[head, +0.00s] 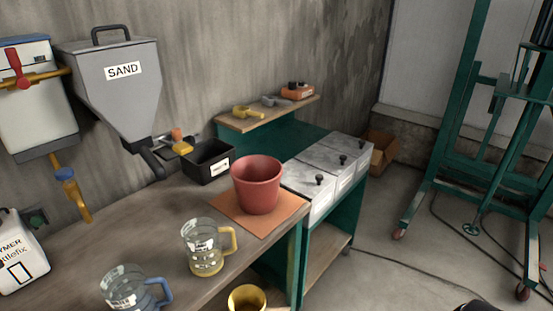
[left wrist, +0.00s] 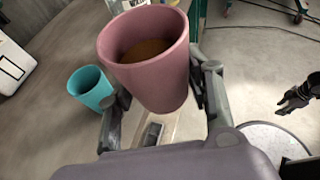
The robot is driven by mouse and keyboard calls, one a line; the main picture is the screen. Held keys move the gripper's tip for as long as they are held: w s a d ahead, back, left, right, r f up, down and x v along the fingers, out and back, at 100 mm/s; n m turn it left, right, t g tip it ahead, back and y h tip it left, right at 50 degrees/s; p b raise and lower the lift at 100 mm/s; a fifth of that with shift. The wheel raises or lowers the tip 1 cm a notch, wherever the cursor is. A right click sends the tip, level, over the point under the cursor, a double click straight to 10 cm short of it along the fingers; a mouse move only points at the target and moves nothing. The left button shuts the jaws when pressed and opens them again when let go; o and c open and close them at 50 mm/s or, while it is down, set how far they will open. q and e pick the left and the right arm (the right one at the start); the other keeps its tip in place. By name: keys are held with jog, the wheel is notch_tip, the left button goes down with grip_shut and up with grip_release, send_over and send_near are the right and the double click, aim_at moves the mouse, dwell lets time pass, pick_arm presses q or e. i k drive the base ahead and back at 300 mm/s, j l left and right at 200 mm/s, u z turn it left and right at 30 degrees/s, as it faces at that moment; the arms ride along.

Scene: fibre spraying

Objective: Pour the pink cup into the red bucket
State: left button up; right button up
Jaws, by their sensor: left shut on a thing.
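The pink cup (left wrist: 148,78) is held upright or slightly tilted between the fingers of my left gripper (left wrist: 165,88), with brownish-orange content visible inside. The left gripper and the pink cup do not show in the head view. The red bucket (head: 257,187) stands upright on an orange mat (head: 283,218) near the right end of the workbench in the head view. My right gripper (left wrist: 294,97), dark, shows at the right of the left wrist view; its jaw state is unclear.
A black bin (head: 208,161) sits behind the bucket, near the sand hopper (head: 112,85). A teal cup (left wrist: 91,88) is beside the pink cup.

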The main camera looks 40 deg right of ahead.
aim_at(257, 179)
jog(key=i+l, duration=0.1)
jog(key=l, duration=0.95)
jog(key=i+l, duration=0.1)
jog(key=l, duration=2.05)
jog(key=i, duration=0.05)
